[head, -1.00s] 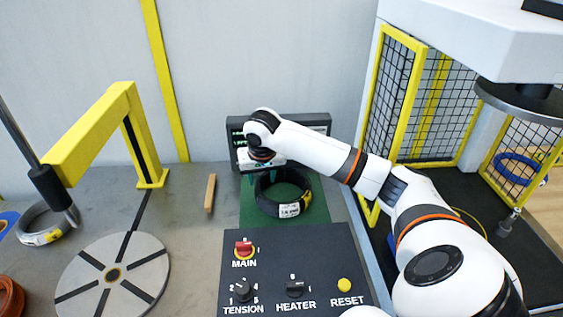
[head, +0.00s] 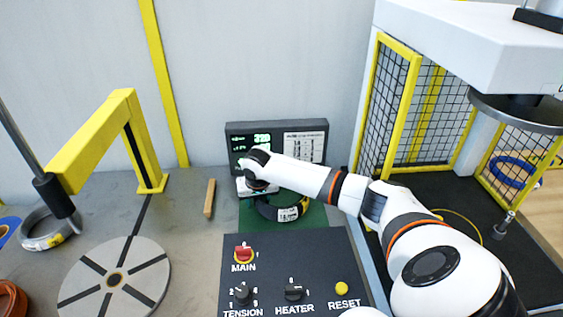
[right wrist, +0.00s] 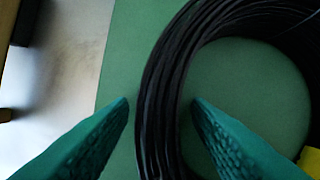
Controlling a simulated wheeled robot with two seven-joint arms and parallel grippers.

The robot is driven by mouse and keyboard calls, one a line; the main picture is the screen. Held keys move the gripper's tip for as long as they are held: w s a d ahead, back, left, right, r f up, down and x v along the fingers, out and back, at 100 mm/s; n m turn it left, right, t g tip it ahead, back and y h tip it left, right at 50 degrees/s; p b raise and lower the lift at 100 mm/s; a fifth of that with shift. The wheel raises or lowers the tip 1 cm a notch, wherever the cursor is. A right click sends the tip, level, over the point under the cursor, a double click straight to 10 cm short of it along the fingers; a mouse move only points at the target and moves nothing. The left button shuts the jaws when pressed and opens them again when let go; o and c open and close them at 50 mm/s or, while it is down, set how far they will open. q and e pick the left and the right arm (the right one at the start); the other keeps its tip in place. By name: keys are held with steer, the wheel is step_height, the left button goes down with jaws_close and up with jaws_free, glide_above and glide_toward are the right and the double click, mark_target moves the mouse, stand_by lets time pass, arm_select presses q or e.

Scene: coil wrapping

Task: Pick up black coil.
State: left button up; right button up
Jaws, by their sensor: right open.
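The black coil (head: 267,211) lies flat on a green mat (head: 314,216) behind the control panel in the head view, with a white label and a yellow patch on its front. My right arm and hand cover its far and left parts. In the right wrist view, my right gripper (right wrist: 160,103) is open, with one teal finger outside the ring and one inside its hole. The coil's bundled strands (right wrist: 161,110) run between the fingers. The fingers look apart from it. My left gripper is not in view.
The control panel (head: 268,272) with knobs stands in front of the mat, and a monitor (head: 305,145) behind it. A wooden block (head: 210,198) lies left. A yellow post (head: 148,150), a slotted disc (head: 115,281) and a grey coil (head: 43,236) are farther left. A fenced machine (head: 400,105) stands right.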

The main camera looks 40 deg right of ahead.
jaws_close()
steer(key=shift+r, duration=0.1)
stand_by(1.1)
steer(key=shift+w+d+r, duration=0.1)
